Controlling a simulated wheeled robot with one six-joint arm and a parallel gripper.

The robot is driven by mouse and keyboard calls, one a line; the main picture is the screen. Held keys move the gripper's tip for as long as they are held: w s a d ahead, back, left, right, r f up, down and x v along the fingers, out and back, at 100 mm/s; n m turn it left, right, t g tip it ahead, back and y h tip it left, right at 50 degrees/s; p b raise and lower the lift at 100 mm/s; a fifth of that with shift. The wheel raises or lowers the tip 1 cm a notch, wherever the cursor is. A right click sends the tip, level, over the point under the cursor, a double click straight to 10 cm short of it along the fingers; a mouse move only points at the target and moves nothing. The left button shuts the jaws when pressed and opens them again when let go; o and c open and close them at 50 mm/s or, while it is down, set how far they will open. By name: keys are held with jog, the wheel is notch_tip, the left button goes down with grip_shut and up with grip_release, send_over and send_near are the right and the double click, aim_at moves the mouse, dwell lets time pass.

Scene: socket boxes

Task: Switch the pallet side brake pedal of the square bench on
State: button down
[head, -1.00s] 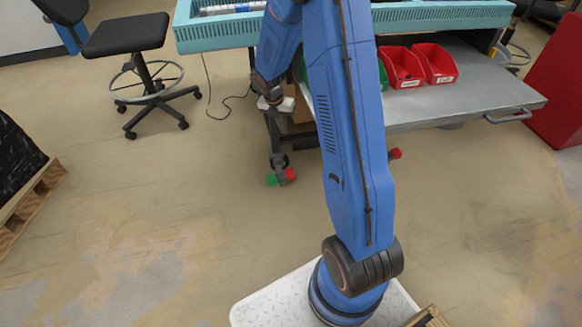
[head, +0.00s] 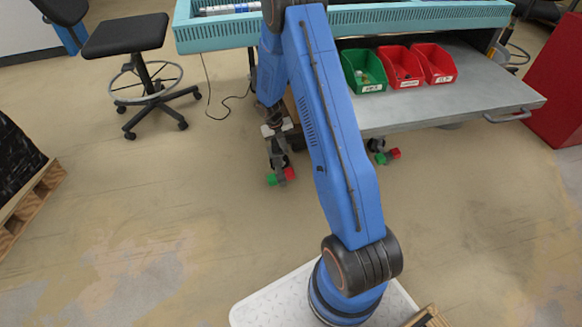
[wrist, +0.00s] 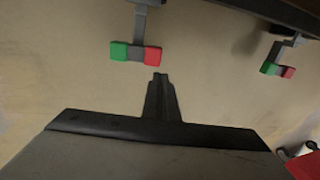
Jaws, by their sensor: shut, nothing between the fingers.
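The square bench (head: 420,16) is teal, with wheels on brake pedals below. The left brake pedal (head: 280,177), on the side of the wooden pallet, has a green end at left and a red end at right. It also shows at the top of the wrist view (wrist: 135,53). A second pedal (head: 388,157) sits farther right, also green and red (wrist: 277,69). My gripper (wrist: 160,76) is shut and empty, its tips just below the left pedal's red end in the wrist view. They look apart from it; the height gap is unclear. In the head view its tips are hard to make out.
Red and green bins (head: 404,68) stand on the bench's grey lower shelf (head: 470,95), above the pedals. A black stool (head: 130,40) stands at the left, the pallet (head: 30,205) at the far left. The floor before the left pedal is clear.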

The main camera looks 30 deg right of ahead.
aim_at(291, 171)
jog(key=x, duration=1.4)
